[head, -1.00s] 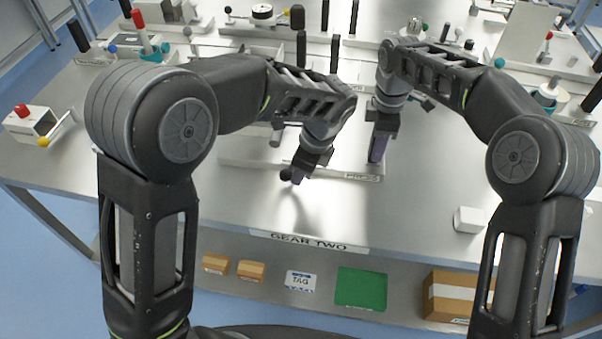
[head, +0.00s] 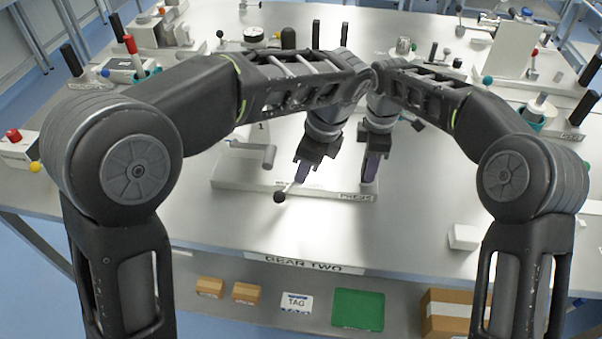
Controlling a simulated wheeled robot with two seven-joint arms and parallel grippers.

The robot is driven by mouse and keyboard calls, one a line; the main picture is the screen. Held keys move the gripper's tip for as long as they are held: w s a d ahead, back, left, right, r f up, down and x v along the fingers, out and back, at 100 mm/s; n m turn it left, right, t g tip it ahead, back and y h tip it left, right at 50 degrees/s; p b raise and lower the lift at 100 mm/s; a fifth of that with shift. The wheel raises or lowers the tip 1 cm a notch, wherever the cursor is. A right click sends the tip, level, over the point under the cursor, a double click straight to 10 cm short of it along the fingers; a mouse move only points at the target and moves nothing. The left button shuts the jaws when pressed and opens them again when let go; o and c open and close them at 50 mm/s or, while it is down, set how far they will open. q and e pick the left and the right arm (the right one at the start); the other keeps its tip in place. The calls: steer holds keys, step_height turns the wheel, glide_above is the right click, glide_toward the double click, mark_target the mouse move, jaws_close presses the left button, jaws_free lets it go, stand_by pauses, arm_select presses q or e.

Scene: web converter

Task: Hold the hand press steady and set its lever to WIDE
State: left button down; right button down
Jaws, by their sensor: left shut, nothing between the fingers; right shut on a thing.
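The hand press (head: 235,185) is a pale, low base with a PRESS label at its front right, on the steel bench. A thin lever with a black ball knob (head: 279,197) sticks out over its front edge. My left gripper (head: 302,172) is shut and empty, just above and right of the knob, with a small gap visible. My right gripper (head: 370,168) points down at the right end of the press and is shut on it; its fingers hide the gripped part. The lettering near the lever is partly covered and too small to read.
A grey crank handle (head: 268,155) stands behind the lever. A small white block (head: 464,237) lies on the bench at right. The bench front is otherwise clear. A lower shelf holds boxes, a tag card and a green mat (head: 358,309). Other fixtures line the back.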

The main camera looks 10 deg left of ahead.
steer(key=shift+s+d+f+p, duration=0.1)
steer(key=shift+d+f+p, duration=0.05)
steer(key=shift+f+p, duration=0.15)
stand_by(0.7)
steer(key=c, duration=1.3)
jaws_free()
steer(key=o, duration=0.5)
steer(key=shift+r, duration=0.2)
steer(key=shift+c, duration=0.2)
steer(key=shift+r, duration=0.1)
step_height(320, 180, up, 7)
steer(key=shift+r, duration=0.2)
